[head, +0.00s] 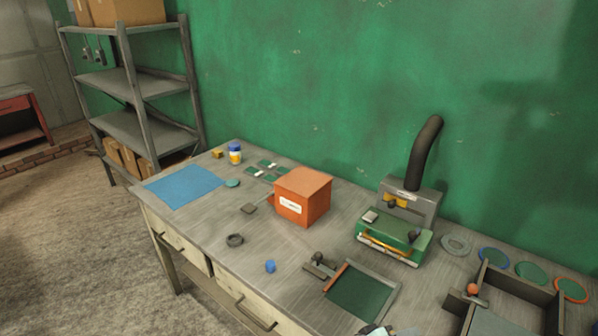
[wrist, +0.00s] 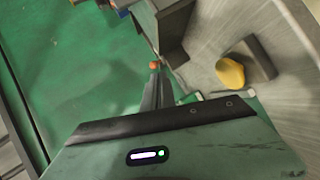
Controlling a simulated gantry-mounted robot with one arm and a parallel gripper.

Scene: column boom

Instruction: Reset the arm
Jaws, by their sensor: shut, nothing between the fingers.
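My gripper (wrist: 156,84) shows in the wrist view as two dark fingers close together, shut with nothing held. Behind them is my own green housing with a small lit display. An orange ball-shaped knob (wrist: 155,65) appears just beyond the fingertips; I cannot tell how far apart they are. In the head view my gripper cannot be made out; only a small pale and dark shape shows at the bottom edge.
The workbench (head: 215,225) holds an orange box (head: 303,197), a green machine with a black hose (head: 395,232), a blue mat (head: 184,186), a green-floored tray (head: 358,292) and a dark-walled bin (head: 528,290). A yellow rounded piece (wrist: 230,73) shows in the wrist view. The bench's front left is fairly clear.

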